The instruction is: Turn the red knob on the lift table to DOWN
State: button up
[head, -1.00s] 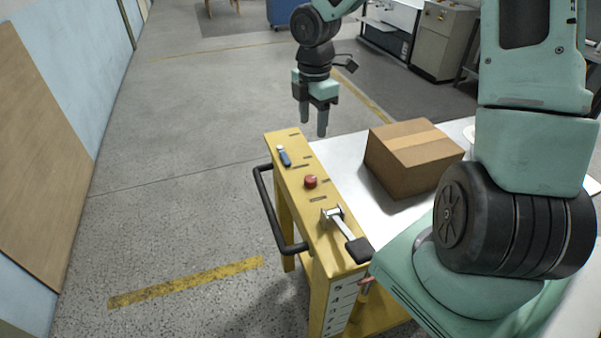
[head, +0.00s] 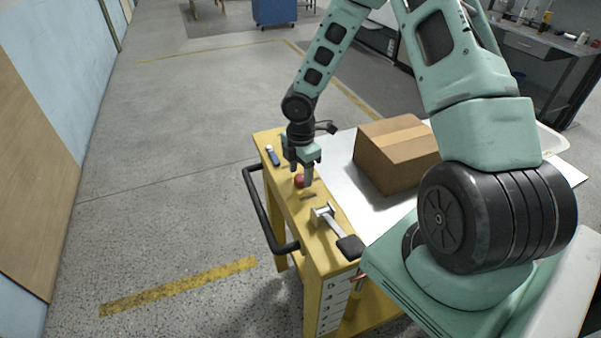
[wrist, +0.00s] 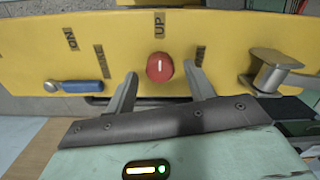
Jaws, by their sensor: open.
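The red knob (head: 299,181) sits on the yellow end panel of the lift table (head: 322,258). In the wrist view the red knob (wrist: 160,67) shows a white mark pointing at the "UP" label (wrist: 159,25). A label to its right is partly hidden by a finger and cannot be read. My gripper (head: 301,178) is over the panel at the knob, pointing down. In the wrist view my gripper (wrist: 162,88) is open, one finger on each side of the knob with gaps between; I cannot tell how far down the fingers reach.
A blue-handled switch (head: 273,156) and a metal lever with a black pad (head: 348,246) flank the knob on the panel. A cardboard box (head: 395,155) stands on the white tabletop. A black push handle (head: 262,215) sticks out on the left. Floor to the left is clear.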

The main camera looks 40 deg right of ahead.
jog(key=shift+f, duration=0.5)
jog(key=c, duration=1)
